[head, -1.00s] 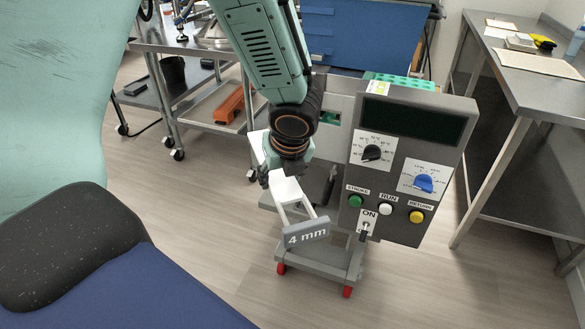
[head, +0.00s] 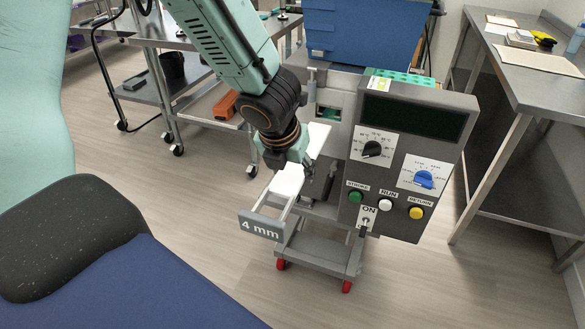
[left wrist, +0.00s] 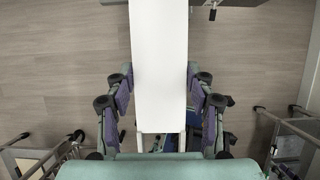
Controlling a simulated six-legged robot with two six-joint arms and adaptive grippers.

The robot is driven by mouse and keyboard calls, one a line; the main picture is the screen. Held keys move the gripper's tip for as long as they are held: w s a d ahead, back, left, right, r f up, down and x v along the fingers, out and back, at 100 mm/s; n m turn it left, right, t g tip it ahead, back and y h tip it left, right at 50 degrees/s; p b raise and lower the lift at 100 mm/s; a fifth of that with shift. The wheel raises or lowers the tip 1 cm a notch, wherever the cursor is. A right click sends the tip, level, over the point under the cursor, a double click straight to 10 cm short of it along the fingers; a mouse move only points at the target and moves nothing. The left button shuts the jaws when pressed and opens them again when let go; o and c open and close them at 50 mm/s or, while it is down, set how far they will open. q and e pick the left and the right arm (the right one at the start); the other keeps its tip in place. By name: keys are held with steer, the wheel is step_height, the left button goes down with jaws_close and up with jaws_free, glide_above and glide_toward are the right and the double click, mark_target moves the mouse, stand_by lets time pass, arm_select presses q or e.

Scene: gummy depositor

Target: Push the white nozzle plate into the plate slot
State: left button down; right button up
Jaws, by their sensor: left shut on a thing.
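The white nozzle plate (head: 288,181) is a long flat strip with two thin rails leading to a grey end tag marked "4 mm" (head: 261,226). My left gripper (head: 297,163) is shut on the plate near its middle. In the left wrist view, the plate (left wrist: 159,60) runs between the fingers, with the rails at the bottom. In the head view the plate slants from the tag at lower left up toward the grey depositor (head: 345,95). Its far part is partly hidden by the gripper. I cannot make out the plate slot. My right gripper is not in view.
The depositor's control panel (head: 408,150), with knobs and buttons, stands just right of the plate. Its wheeled base (head: 318,262) is below. A metal cart (head: 205,105) is behind at left, and a steel table (head: 520,75) at right. Floor at the front is open.

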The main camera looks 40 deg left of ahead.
arm_select(q)
steer(key=w+p, duration=0.1)
steer(key=w, duration=0.1)
steer(key=w+p, duration=0.1)
steer(key=shift+w+a+r+p, duration=0.25)
steer(key=shift+w+a+p, duration=0.05)
steer(key=shift+w, duration=0.05)
steer(key=shift+w+a+p, duration=0.35)
steer(key=shift+w+p, duration=0.4)
steer(key=shift+w, duration=0.1)
steer(key=shift+w+f, duration=0.1)
steer(key=shift+w, duration=0.2)
steer(key=shift+p, duration=0.3)
stand_by(1.1)
steer(key=shift+f, duration=0.1)
stand_by(0.7)
stand_by(1.3)
